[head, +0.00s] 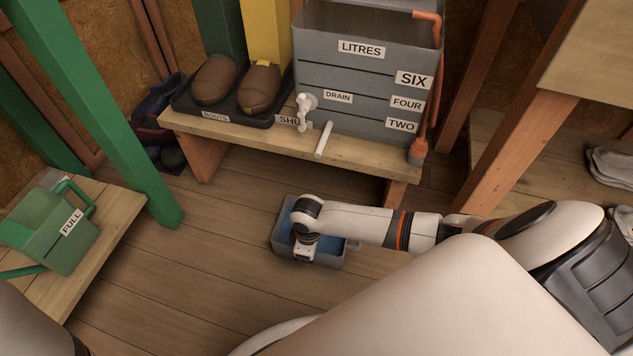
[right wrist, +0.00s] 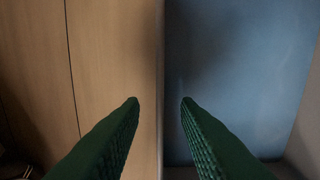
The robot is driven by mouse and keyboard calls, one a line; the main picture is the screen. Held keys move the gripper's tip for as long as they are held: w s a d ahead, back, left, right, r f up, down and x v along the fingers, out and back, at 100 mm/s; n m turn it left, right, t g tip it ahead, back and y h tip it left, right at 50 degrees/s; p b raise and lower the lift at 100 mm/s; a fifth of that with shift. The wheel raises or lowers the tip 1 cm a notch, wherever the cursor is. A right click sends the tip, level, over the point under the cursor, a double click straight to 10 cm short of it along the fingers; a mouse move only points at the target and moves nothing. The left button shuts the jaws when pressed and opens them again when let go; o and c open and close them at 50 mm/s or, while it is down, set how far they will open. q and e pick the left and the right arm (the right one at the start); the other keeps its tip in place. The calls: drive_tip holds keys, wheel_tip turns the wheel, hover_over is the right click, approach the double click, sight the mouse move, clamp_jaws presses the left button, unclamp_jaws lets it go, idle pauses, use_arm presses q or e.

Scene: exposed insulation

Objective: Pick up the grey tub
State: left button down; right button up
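The grey tub (head: 330,261) stands on the wooden floor in front of the low bench in the head view. Its inside shows blue (head: 327,244). My right arm reaches over it from the right, and the wrist hides part of the tub. In the right wrist view my right gripper (right wrist: 160,104) is open, with two dark green fingers apart. The tub's wall (right wrist: 160,50) runs between them, floor on the left side and blue inside on the right. No contact is visible. My left gripper is not in view.
The bench (head: 370,161) holds a large grey tank (head: 350,75) with a white tap (head: 305,108) and a boot tray (head: 225,110). A green watering can (head: 55,232) stands on a low wooden platform at left. Green post (head: 110,110) beside it. Floor left of the tub is clear.

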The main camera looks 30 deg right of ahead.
drive_tip(key=shift+c, duration=0.6)
clamp_jaws()
idle(0.7)
drive_tip(key=shift+r, duration=0.1)
